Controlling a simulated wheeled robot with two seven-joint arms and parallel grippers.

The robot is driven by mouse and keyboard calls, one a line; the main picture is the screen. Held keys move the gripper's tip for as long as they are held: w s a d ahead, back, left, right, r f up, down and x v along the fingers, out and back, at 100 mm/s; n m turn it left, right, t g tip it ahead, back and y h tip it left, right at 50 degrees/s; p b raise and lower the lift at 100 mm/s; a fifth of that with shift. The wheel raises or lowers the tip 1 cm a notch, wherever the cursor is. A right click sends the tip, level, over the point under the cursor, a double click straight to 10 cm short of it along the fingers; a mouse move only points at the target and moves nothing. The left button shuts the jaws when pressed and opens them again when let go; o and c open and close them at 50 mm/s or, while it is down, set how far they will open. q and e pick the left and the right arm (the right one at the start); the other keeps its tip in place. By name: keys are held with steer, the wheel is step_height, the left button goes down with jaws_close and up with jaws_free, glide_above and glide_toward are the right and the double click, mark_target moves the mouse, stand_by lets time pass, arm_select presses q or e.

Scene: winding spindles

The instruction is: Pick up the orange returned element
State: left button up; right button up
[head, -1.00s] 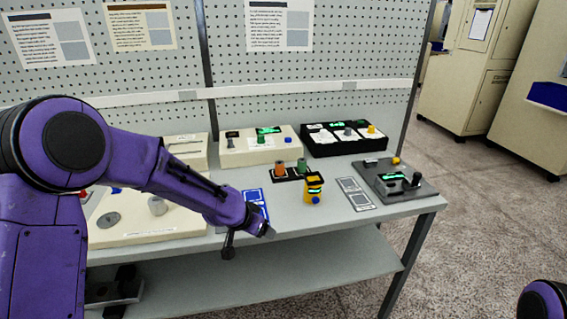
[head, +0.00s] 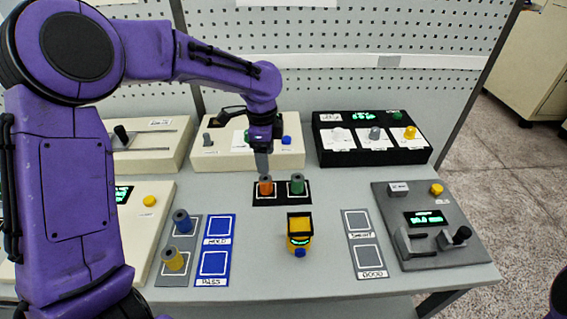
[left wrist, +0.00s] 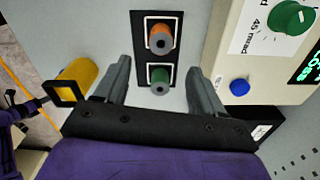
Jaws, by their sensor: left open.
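The orange returned element (head: 265,186) is a short upright cylinder with a grey top and a hole in it. It stands in a white-outlined square on a black mat (head: 281,201), left of a green element (head: 297,184). In the left wrist view the orange element (left wrist: 159,38) is beyond the fingertips and the green element (left wrist: 160,78) is nearer. My left gripper (head: 262,165) points down above the orange element; the two look close in the head view. In the left wrist view the left gripper (left wrist: 157,75) is open with nothing between its fingers. My right gripper is not in view.
A yellow device (head: 299,234) with a blue knob stands in front of the mat. Blue (head: 182,222) and yellow (head: 173,259) elements stand on a grey mat at left. A cream box (head: 205,155) and a black box (head: 375,158) stand behind. A grey panel (head: 430,250) lies at right.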

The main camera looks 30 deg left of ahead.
mark_target(266, 179)
arm_select(q)
steer(key=shift+w+a+f, duration=0.2)
steer(key=shift+w+f, duration=0.15)
steer(key=shift+f, duration=0.15)
steer(key=f, duration=0.1)
steer(key=s+f, duration=0.1)
steer(key=s+f+p, duration=0.1)
steer(key=f, duration=0.1)
steer(key=shift+s, duration=0.1)
steer(key=f, duration=0.1)
steer(key=w+f, duration=0.1)
steer(key=f, duration=0.1)
steer(key=w+f, duration=0.1)
steer(key=shift+f+p, duration=0.4)
steer(key=shift+s+r, duration=0.1)
steer(key=shift+s, duration=0.4)
steer(key=shift+c, duration=0.9)
steer(key=c, duration=1)
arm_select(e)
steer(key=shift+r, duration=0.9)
